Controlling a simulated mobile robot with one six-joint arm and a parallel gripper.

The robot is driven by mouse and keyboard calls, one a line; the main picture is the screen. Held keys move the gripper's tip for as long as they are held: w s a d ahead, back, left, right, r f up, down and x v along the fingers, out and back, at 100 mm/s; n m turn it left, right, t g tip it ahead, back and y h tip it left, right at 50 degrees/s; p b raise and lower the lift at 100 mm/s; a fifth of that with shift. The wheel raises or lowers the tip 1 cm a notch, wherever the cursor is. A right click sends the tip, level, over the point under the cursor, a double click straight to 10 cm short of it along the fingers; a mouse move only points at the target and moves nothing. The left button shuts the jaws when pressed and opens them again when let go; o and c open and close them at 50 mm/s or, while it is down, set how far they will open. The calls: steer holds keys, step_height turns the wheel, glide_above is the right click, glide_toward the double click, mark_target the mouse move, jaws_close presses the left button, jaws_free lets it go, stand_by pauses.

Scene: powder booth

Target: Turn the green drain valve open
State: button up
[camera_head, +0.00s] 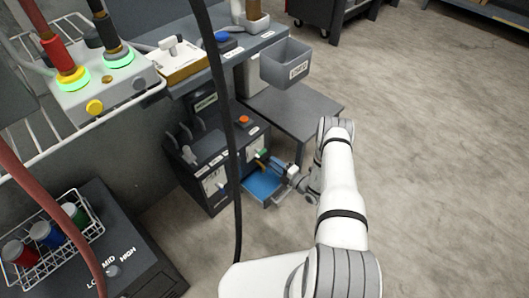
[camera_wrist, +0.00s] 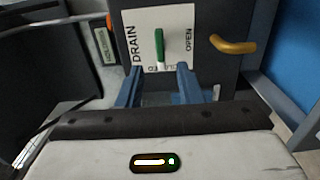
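The green drain valve lever (camera_wrist: 160,44) stands on a white plate (camera_wrist: 143,50) marked DRAIN and OPEN in the wrist view. The lever lies upright in that picture, and its lower end is pale. My gripper (camera_wrist: 158,82) is open, with its two blue fingers spread just below the lever. The lever lies in line with the gap between them, and nothing shows gripped. In the head view a small green part (camera_head: 263,153) shows on the dark cabinet, with my gripper (camera_head: 275,166) close beside it. Whether finger and lever touch cannot be told.
A yellow handle (camera_wrist: 233,45) sticks out right of the plate. An orange button (camera_head: 244,119) tops the dark cabinet (camera_head: 212,153). A grey table (camera_head: 300,112) stands behind. The floor on the right is clear.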

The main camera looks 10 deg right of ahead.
mark_target(263, 154)
steer(key=b+x, duration=0.1)
steer(key=x, duration=0.6)
steer(key=shift+w+b, duration=0.1)
steer(key=shift+b, duration=0.25)
steer(key=shift+c, duration=0.2)
steer(key=shift+a, duration=0.1)
jaws_close()
